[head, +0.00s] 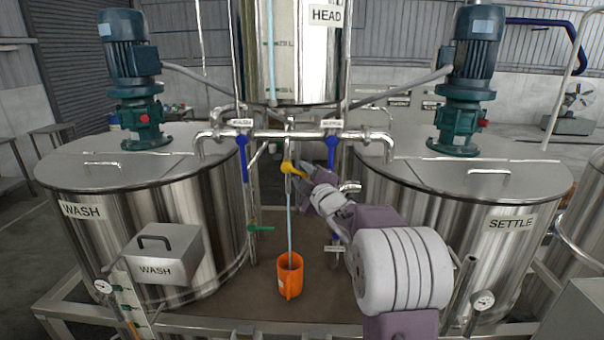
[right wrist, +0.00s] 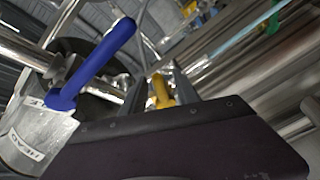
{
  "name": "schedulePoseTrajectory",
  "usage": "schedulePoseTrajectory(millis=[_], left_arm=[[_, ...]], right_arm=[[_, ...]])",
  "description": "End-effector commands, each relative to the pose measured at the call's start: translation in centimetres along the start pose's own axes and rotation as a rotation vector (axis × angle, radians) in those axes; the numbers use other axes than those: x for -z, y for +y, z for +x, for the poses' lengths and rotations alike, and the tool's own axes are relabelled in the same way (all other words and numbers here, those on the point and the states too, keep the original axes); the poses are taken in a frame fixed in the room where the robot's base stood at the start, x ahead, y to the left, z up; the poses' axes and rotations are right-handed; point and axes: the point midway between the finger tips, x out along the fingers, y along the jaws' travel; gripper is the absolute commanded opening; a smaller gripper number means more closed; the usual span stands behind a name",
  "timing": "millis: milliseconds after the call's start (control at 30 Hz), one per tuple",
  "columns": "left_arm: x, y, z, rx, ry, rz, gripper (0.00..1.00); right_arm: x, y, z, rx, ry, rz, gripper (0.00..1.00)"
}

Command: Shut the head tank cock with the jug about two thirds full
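The head tank (head: 292,50) hangs at the top middle of the head view. Its cock has a yellow handle (head: 289,167) below the pipe manifold. A thin pale blue stream (head: 290,225) runs from the spout down into the orange jug (head: 290,278), which stands upright underneath. I cannot read the jug's level. My right gripper (head: 302,177) is at the yellow handle. In the right wrist view the handle (right wrist: 161,92) sits between its two fingers (right wrist: 160,88), which stand apart. Firm contact is not visible. My left gripper is not in view.
Two blue valve levers (head: 243,158) (head: 331,152) hang either side of the cock; one looms near in the right wrist view (right wrist: 95,68). The wash tank (head: 95,235) stands left, the settle tank (head: 500,250) right. A green-handled valve (head: 262,229) sits low left.

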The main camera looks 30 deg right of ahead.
Motion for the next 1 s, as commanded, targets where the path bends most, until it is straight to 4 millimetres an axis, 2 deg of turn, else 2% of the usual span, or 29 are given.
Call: schedulePoseTrajectory(millis=[33,100,133,333,500,600,933,967,1000], left_arm=[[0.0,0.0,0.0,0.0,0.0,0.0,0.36],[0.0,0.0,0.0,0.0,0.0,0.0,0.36],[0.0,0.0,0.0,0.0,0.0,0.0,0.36],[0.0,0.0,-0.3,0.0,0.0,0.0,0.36],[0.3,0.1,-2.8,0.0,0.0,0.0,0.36],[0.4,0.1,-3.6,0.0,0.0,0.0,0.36],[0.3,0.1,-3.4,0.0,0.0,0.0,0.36],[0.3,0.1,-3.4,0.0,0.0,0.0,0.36],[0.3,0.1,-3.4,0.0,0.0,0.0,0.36]], right_arm=[[0.0,0.0,0.0,0.0,0.0,0.0,0.25],[0.0,0.0,0.0,0.0,0.0,0.0,0.06],[0.0,0.0,0.0,0.0,0.0,0.0,0.0],[0.2,0.4,-0.1,0.011,-0.006,-0.03,0.0],[0.8,2.2,-0.2,0.108,-0.055,-0.259,0.0],[0.8,2.4,-0.2,0.155,-0.079,-0.366,0.0],[0.6,2.1,-0.2,0.169,-0.088,-0.406,0.0],[0.6,2.1,-0.2,0.169,-0.087,-0.406,0.2],[0.6,2.1,-0.2,0.169,-0.087,-0.406,0.31]])
